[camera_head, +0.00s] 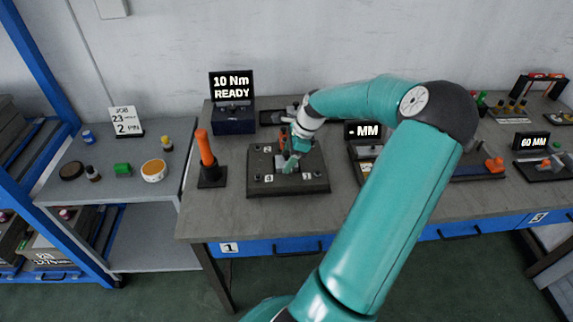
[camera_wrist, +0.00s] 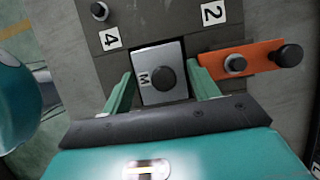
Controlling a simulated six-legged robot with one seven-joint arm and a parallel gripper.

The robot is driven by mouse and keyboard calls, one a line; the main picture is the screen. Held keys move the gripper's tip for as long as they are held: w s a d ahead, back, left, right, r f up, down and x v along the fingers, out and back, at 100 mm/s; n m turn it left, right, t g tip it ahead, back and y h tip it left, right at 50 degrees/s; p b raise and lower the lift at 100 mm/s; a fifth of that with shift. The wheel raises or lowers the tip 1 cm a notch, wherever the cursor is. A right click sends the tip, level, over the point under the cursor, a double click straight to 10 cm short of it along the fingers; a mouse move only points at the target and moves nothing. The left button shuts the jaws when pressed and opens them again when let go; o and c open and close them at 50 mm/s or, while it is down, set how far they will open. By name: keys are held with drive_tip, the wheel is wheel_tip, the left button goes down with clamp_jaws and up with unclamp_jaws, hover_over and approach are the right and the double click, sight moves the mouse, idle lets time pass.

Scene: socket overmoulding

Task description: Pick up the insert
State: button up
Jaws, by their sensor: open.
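The insert (camera_wrist: 158,52) looks to be the grey metal block marked "M" with a dark round knob, seated in a dark opening of the fixture plate (camera_wrist: 115,75). My gripper (camera_wrist: 163,70) is open, with one teal finger on each side of the block. A gap shows beside the fingers; I cannot tell whether either touches. In the head view my gripper (camera_head: 291,163) is low over the fixture plate (camera_head: 260,187), and it hides the block there.
An orange clamp strap (camera_wrist: 255,56) with a black knob lies close to the right finger. An orange-handled tool (camera_head: 206,150) stands left of the plate. A "10 Nm READY" display (camera_head: 232,87) is behind. A "- MM" gauge display (camera_head: 362,131) is at the right. Bare bench lies in front.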

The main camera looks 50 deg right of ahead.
drive_tip(key=c, duration=1)
drive_tip(key=shift+c, duration=0.4)
drive_tip(key=shift+r, duration=0.2)
